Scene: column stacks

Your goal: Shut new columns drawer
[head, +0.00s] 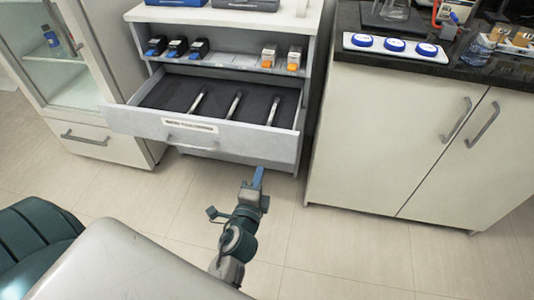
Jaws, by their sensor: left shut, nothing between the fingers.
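The new columns drawer (125,122) is pulled out of the grey cabinet, with a label (190,127) and a bar handle (192,145) on its front. Inside it, three slim metal columns (234,105) lie on a dark liner. My left gripper (259,176) is shut and empty, its blue fingertips pointing toward the cabinet. In the picture it is just below the right part of the drawer front, apart from the handle. My right gripper is not in view.
A shelf above the drawer holds dark, blue-tipped items (176,48) and orange-tipped items (268,59). A white counter cabinet (375,140) stands at right, a glass-door cabinet (85,140) at left. The tiled floor in front is clear.

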